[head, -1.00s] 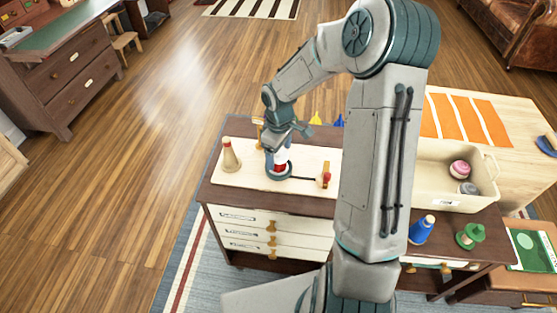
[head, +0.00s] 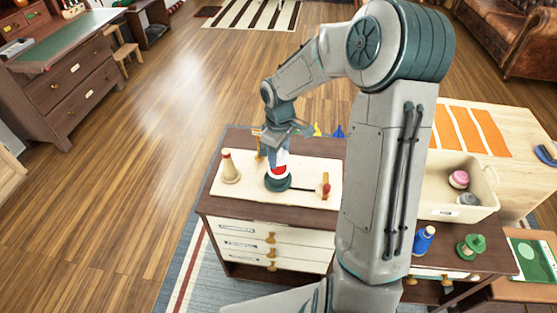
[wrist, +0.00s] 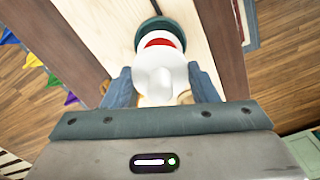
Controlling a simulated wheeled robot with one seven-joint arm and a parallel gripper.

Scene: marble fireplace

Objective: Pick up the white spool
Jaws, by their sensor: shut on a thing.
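The white spool (wrist: 160,66), a rounded white piece with a red band, is between the two blue-grey fingers of my gripper (wrist: 160,86) in the wrist view. The fingers are shut on its sides. In the head view, my gripper (head: 279,156) points down, with the spool (head: 277,174) below the fingertips. Its red band and a white part under it show. A dark green round base (head: 277,184) is directly under the spool. I cannot tell whether spool and base touch.
A beige cone with a red top (head: 229,168) and a red piece (head: 325,188) stand on the pale board (head: 245,190). A cream bin (head: 455,213) holds pink and grey pieces. A blue spool (head: 424,240) and a green piece (head: 470,246) stand at the front right.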

